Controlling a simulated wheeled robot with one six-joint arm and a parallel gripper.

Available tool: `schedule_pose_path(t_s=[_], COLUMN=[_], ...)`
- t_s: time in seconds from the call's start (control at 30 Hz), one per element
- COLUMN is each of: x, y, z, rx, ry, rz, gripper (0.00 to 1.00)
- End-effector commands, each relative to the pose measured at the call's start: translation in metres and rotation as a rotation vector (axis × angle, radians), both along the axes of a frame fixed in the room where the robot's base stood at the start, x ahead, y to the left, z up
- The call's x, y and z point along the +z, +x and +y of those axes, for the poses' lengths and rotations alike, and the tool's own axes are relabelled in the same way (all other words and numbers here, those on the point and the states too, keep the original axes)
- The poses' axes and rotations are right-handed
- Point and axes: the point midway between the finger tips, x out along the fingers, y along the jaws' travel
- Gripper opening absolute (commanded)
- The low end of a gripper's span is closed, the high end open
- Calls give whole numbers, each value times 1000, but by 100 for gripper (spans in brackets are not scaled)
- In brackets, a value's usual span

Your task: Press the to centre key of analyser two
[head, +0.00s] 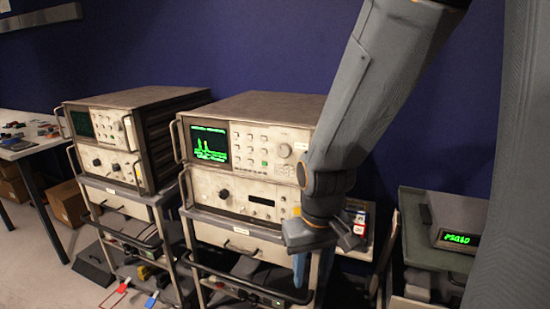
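Two grey-beige analysers stand on carts. The centre analyser (262,195) has a lit screen (210,144) with a green trace, small keys (250,149), a knob and one green key (265,163). The left analyser (105,147) has a dim greenish screen. I cannot read their number labels or key names, so which is analyser two and which key is to centre cannot be told. My gripper (301,272) hangs low in front of the centre cart's right side, below the key panel and apart from the keys. My arm hides the panel's right end. The finger opening cannot be made out.
Front handles stick out from both analysers. The centre cart (240,245) has a rail and cables lower down. A box with a green display (458,239) stands on a bench at the right. A white table (25,140) with small items is at the far left.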

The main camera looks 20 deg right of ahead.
Motion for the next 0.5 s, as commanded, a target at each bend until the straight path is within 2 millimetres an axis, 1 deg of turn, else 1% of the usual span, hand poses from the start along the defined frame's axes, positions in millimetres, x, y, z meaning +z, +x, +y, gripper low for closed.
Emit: schedule_pose_path(t_s=[0.03,0.2,0.5], x=[0,0,0], y=[0,0,0], z=[0,0,0], rx=[0,0,0], ry=[0,0,0], rz=[0,0,0], gripper=[27,0,0])
